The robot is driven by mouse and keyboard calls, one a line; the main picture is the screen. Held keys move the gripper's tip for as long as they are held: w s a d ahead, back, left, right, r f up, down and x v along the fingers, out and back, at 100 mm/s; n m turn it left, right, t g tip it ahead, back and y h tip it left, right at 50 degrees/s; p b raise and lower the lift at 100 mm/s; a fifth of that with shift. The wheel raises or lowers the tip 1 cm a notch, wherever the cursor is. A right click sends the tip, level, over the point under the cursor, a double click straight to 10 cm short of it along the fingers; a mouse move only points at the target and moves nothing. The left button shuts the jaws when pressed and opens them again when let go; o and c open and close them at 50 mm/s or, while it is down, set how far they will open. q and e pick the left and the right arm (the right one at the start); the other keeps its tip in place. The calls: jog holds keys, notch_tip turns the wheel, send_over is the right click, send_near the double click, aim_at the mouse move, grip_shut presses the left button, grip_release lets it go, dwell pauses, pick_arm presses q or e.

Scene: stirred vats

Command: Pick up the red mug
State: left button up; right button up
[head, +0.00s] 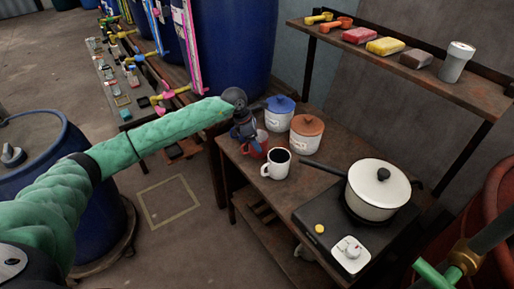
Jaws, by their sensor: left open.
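The red mug (261,138) stands near the left end of the wooden table, mostly hidden behind my left gripper. Only bits of its red side show around the dark jaws. My left gripper (249,143) is open and points down at the mug. The jaws overlap the mug in the picture; I cannot tell whether they are around it or touching it. A white mug (276,164) with dark contents stands just to the right and nearer. My right gripper does not show.
Behind the mugs stand a blue-lidded canister (280,113) and a brown-lidded canister (306,136). To the right, a white pot (372,198) sits on a hot plate (322,229). A shelf (440,82) overhangs the table's back. Blue barrels (236,45) stand behind.

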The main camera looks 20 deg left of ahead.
pick_arm(q)
jog(key=x, duration=0.3)
jog(key=c, duration=0.8)
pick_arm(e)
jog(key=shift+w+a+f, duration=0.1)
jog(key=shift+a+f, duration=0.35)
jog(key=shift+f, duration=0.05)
pick_arm(q)
jog(key=shift+r, duration=0.1)
